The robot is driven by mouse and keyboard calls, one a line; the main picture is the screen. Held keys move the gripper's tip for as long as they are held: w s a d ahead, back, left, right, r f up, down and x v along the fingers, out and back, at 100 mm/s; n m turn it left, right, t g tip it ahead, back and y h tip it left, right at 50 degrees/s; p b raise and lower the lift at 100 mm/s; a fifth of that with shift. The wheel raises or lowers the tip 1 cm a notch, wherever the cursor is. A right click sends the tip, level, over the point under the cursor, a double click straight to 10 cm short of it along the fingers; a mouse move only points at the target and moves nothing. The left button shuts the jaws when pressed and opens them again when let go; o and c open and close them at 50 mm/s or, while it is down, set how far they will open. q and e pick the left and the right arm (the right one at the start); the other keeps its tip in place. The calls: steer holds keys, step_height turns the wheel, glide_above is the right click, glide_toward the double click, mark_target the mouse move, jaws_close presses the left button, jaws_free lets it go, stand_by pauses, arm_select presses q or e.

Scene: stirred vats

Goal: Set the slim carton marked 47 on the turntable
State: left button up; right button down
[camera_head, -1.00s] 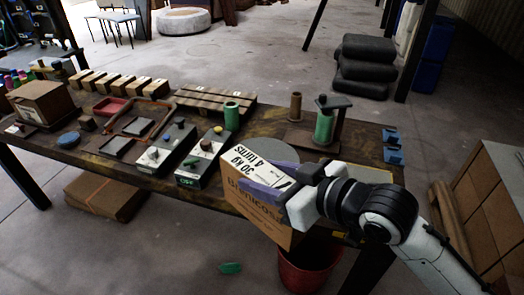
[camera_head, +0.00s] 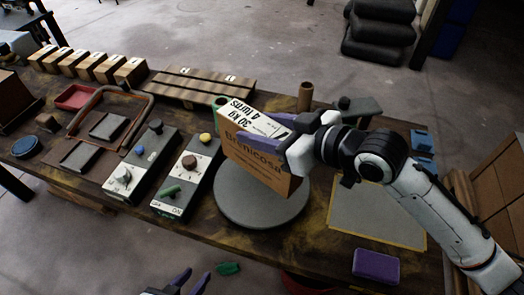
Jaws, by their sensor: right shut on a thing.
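A brown carton (camera_head: 250,150) with a white top label reading "30 kg 4 turns" and "Brenicosa" on its side is in my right gripper (camera_head: 290,142). The purple fingers are shut on its upper part. I see no 47 on its visible faces. The carton is slightly tilted over the grey round turntable (camera_head: 250,214), covering its back part. I cannot tell whether its bottom touches the disc. My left gripper (camera_head: 190,283) shows at the bottom edge, its purple fingers apart and empty, in front of the table.
Two control boxes with knobs (camera_head: 140,165) (camera_head: 187,178) stand left of the turntable. A yellow-edged grey mat (camera_head: 375,222) and a purple block (camera_head: 376,265) lie to the right. A small pallet (camera_head: 200,88) and a brown cylinder (camera_head: 305,96) are behind.

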steer(key=shift+f, duration=2.95)
steer(key=c, duration=0.9)
jaws_free()
steer(key=shift+f, duration=0.2)
steer(key=shift+r, duration=0.25)
steer(key=v, duration=1.2)
steer(key=shift+b, duration=0.3)
steer(key=shift+f, duration=0.1)
